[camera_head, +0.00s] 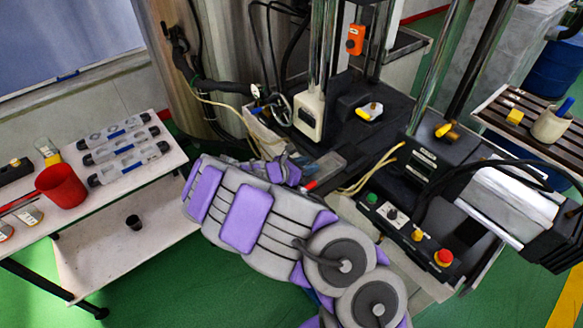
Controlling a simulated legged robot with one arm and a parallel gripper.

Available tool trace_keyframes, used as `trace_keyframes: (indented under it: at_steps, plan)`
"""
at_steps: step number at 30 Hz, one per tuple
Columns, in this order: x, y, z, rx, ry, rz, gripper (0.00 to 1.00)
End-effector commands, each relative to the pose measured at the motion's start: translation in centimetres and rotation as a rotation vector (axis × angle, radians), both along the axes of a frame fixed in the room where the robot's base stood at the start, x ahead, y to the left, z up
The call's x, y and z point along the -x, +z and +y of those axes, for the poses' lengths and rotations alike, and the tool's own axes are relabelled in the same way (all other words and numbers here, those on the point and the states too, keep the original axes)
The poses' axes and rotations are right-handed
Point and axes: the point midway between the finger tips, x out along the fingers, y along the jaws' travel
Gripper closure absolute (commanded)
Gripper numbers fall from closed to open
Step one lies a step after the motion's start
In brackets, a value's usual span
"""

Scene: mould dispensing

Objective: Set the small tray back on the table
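The white table (115,190) stands at the left, with a lower shelf. My arm crosses the middle of the view, and its purple and grey wrist area (283,171) is partly hidden behind the larger arm link, in front of the machine. My gripper's fingers cannot be made out, so whether they are open or shut is not clear. A small grey flat piece (327,168) and a red bit (311,185) show just beyond the wrist; I cannot tell whether they are the small tray or part of the machine. No small tray is clearly identifiable on the table.
The machine's control panel (405,225) is right of my arm.

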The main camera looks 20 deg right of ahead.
Motion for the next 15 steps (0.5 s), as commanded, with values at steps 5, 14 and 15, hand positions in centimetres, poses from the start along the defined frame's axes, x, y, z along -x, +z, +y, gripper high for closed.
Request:
trace_keyframes:
  at_steps: [5, 14, 15]
  plan:
    - [0.5, 1.0, 2.3, 0.005, 0.004, 0.0, 0.63]
    - [2.3, 3.3, 7.8, 0.005, 0.007, 0.0, 0.63]
    - [2.6, 3.6, 8.4, 0.005, 0.005, -0.001, 0.63]
